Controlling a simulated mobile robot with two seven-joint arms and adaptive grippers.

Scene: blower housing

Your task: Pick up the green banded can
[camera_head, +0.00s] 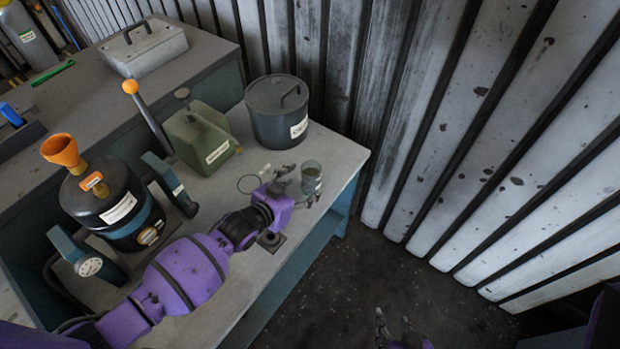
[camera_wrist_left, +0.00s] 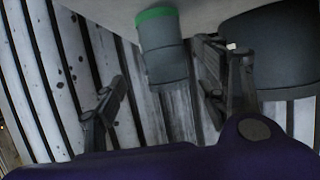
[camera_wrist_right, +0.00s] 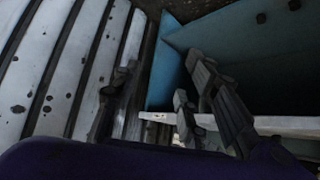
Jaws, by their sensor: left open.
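The green banded can (camera_head: 312,176) is a small grey-green cylinder standing near the right end of the bench. In the left wrist view, the can (camera_wrist_left: 164,55) appears upside down, with its bright green band next to the bench top. My left gripper (camera_head: 298,187) is low over the bench, just left of and in front of the can. Its fingers are apart and empty, and the can lies beyond and between them in the wrist view. My right gripper (camera_head: 394,328) is off the bench, over the floor, with its fingers apart and empty.
A dark lidded pot (camera_head: 280,112) stands close behind the can. A green jerrycan (camera_head: 203,140), a lever with an orange knob (camera_head: 131,87) and a black tank with an orange funnel (camera_head: 110,205) stand further left. A corrugated wall (camera_head: 500,110) rises behind.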

